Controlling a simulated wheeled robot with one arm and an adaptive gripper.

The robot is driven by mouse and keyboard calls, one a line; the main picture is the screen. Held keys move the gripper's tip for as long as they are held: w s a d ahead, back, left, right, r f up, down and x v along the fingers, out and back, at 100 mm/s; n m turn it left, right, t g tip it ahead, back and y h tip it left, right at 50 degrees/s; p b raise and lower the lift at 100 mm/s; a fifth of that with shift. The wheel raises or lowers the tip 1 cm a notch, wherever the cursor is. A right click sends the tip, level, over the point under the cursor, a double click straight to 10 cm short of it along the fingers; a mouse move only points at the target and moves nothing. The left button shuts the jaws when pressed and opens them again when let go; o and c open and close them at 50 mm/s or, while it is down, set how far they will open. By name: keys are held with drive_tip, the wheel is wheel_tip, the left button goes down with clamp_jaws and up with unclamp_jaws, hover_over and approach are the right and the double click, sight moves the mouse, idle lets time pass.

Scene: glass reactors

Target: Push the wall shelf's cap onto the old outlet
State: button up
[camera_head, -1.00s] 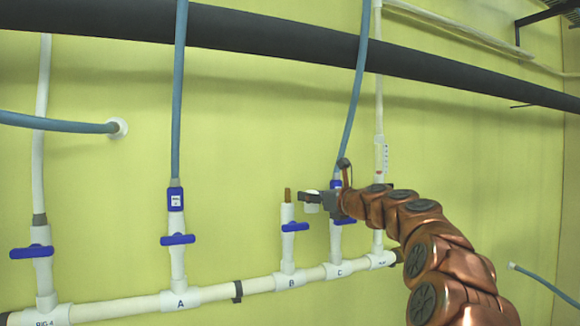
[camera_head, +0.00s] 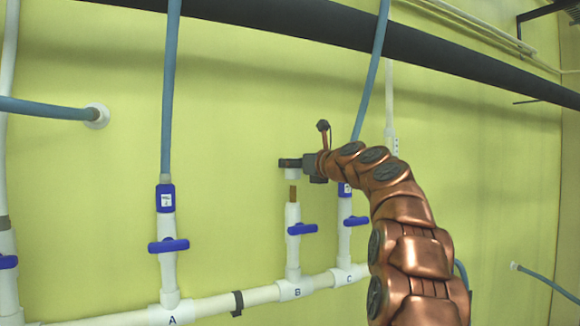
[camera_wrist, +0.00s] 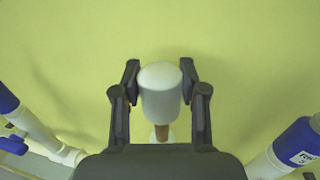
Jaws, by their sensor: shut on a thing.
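A white cap (camera_wrist: 160,88) is held between the two dark fingers of my gripper (camera_wrist: 160,90) in the wrist view. In the head view the cap (camera_head: 292,174) hangs below my gripper (camera_head: 292,164). The outlet at B (camera_head: 293,195) has a bare brown tip on a white pipe, with a blue valve handle (camera_head: 302,229) below. The cap is just above this tip, with a small gap between them. In the wrist view the brown tip (camera_wrist: 162,132) shows below the cap, partly hidden by my gripper.
Outlet A (camera_head: 166,199) with a blue hose stands to the left. Outlet C (camera_head: 345,200) with its hose stands close on the right, partly behind my arm. A thick dark pipe (camera_head: 300,15) crosses above. The wall around the cap is clear.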

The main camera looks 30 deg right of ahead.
drive_tip(key=shift+a+f, duration=0.1)
drive_tip(key=shift+f, duration=0.45)
drive_tip(key=shift+f+b, duration=0.45)
drive_tip(key=shift+f, duration=2.05)
idle(1.7)
drive_tip(key=o, duration=1.2)
drive_tip(key=shift+o, duration=0.2)
drive_tip(key=s+d, duration=0.1)
drive_tip(key=s, duration=1.1)
drive_tip(key=shift+d, duration=0.2)
